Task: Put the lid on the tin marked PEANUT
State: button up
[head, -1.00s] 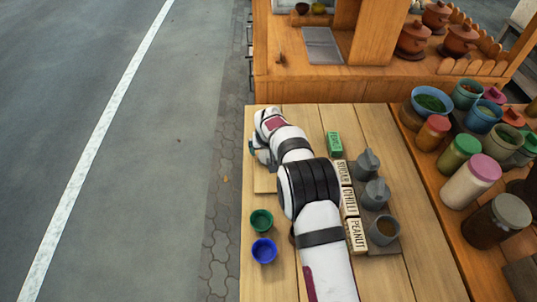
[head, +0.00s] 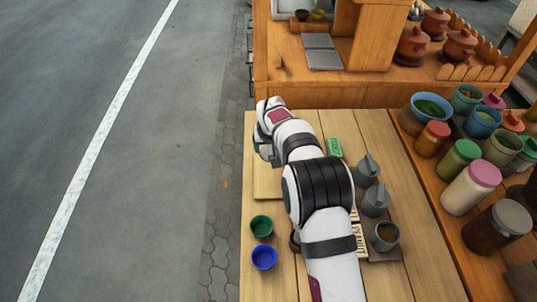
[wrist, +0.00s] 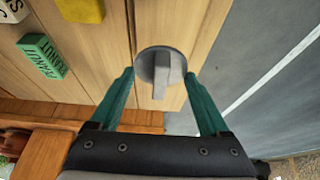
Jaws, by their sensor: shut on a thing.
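My gripper (wrist: 159,77) is shut on the grey round lid (wrist: 145,62), which has an upright fin handle and sits between the teal fingertips in the wrist view. An open grey tin (head: 384,237) with brown contents stands at the right of my arm. The pale PEANUT label block (head: 361,240) beside it is mostly covered by my arm. Two more grey tins, the middle one (head: 375,199) and the far one (head: 366,170), have finned lids on.
A green block (head: 334,147) lies near the far tin; its lettering reads PEANUT in the wrist view (wrist: 42,57). A green bowl (head: 261,227) and a blue bowl (head: 264,257) stand left of my arm. Jars crowd the right shelf. A yellow block (wrist: 80,9) shows in the wrist view.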

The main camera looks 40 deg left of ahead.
jog(key=w+d+r+m+h, duration=0.1)
jog(key=w+d+r+m, duration=0.15)
jog(key=d, duration=1.05)
jog(key=w+d+r+m, duration=0.1)
jog(key=w+d+r, duration=0.25)
jog(key=d, duration=0.95)
jog(key=s+d+m+t, duration=0.15)
jog(key=s+d, duration=0.35)
jog(key=d, duration=0.7)
jog(key=shift+m+h, duration=0.3)
jog(key=shift+h, duration=0.1)
jog(key=shift+a+f, duration=0.2)
jog(key=shift+f, duration=2.1)
jog(key=shift+f, duration=0.45)
jog(key=o, duration=1.2)
